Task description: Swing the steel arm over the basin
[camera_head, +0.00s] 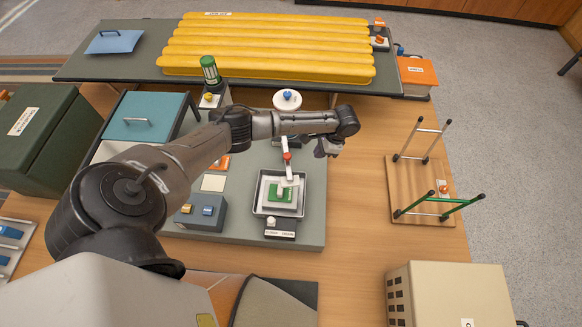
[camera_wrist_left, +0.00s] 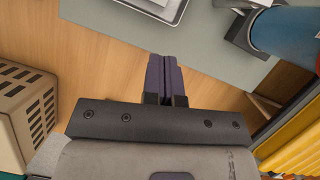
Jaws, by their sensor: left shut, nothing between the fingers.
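The grey rectangular basin (camera_head: 257,207) sits on a grey-green board, with a green block (camera_head: 281,194) in a white tray inside it. A pale arm with a red part (camera_head: 287,157) runs down to the basin's upper middle; it looks like the steel arm, and my own arm hides part of its far end. My left gripper (camera_head: 327,149) is shut and empty, to the right of the pale arm and apart from it, beyond the basin's upper right corner. The closed fingers show in the left wrist view (camera_wrist_left: 166,75). My right gripper is not in view.
Yellow long pads (camera_head: 270,45) lie at the back. A wooden board with metal and green bars (camera_head: 425,190) lies right. A beige vented box (camera_head: 450,290) stands front right. A green-topped bottle (camera_head: 209,70) stands behind my left arm.

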